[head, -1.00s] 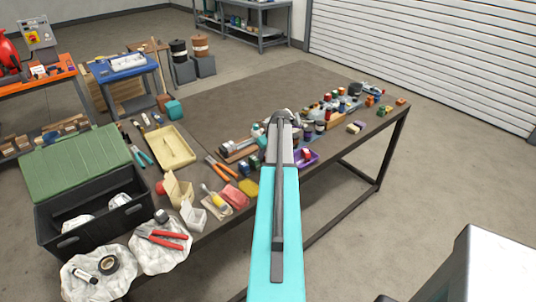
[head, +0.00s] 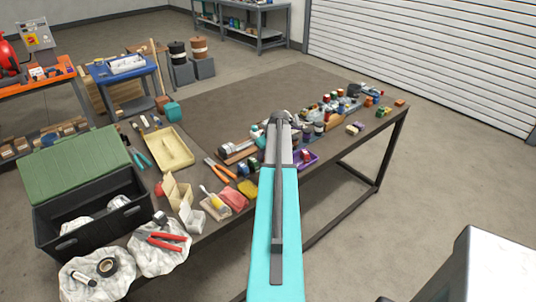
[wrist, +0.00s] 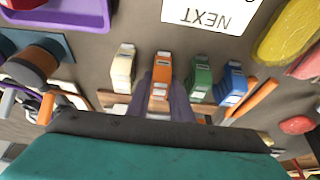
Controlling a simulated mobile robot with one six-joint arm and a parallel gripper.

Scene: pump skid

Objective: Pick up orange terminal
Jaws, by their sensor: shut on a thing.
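The orange terminal (wrist: 162,72) stands in a row of terminal blocks in the wrist view. My gripper (wrist: 161,88) has one finger on each side of it and is shut on it. A cream terminal (wrist: 123,68) is to its left, and a green terminal (wrist: 200,78) and a blue terminal (wrist: 232,86) are to its right. I cannot tell whether the orange terminal is off its support. In the head view my own arm hides the gripper's fingers and the orange terminal.
A purple tray (wrist: 75,14) and a white card marked NEXT (wrist: 208,13) lie near the row. A yellow sponge (wrist: 287,32) is at the right. In the head view the bench (head: 235,95) is crowded at its front, with free room at its back.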

